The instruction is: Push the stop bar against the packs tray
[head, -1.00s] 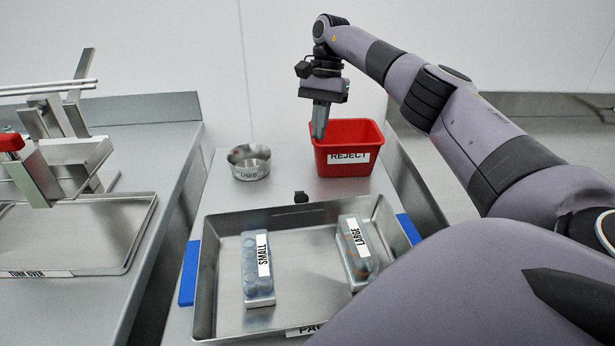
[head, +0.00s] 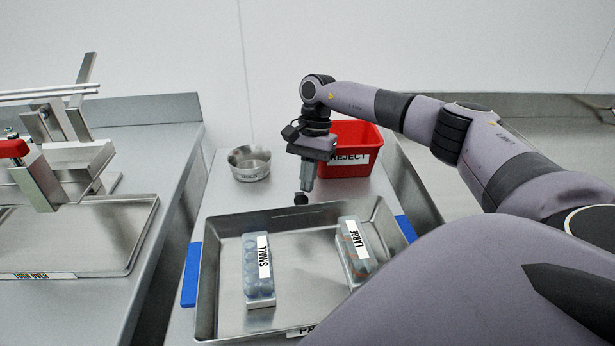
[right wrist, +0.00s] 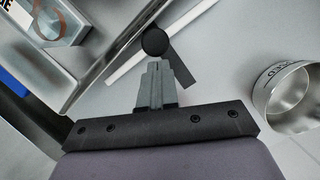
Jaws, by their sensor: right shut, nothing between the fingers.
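The packs tray (head: 215,300) is a shallow metal tray in the head view, its front label partly hidden by my arm. The stop bar's black knob (head: 301,199) stands just beyond the tray's far rim. In the right wrist view the round black knob (right wrist: 155,41) has a short dark bar (right wrist: 182,66) beside it and a white strip behind it, close to the tray rim (right wrist: 92,80). My right gripper (head: 306,184) points down, shut and empty, just above or behind the knob. In the wrist view its fingertips (right wrist: 155,66) are near the knob; contact is unclear. My left gripper is out of view.
SMALL pack (head: 258,270) and LARGE pack (head: 356,250) lie in the tray. Blue blocks (head: 191,275) flank it. A USED bowl (head: 249,163) and red REJECT bin (head: 365,137) stand behind. A metal rig with another tray (head: 100,235) is at left.

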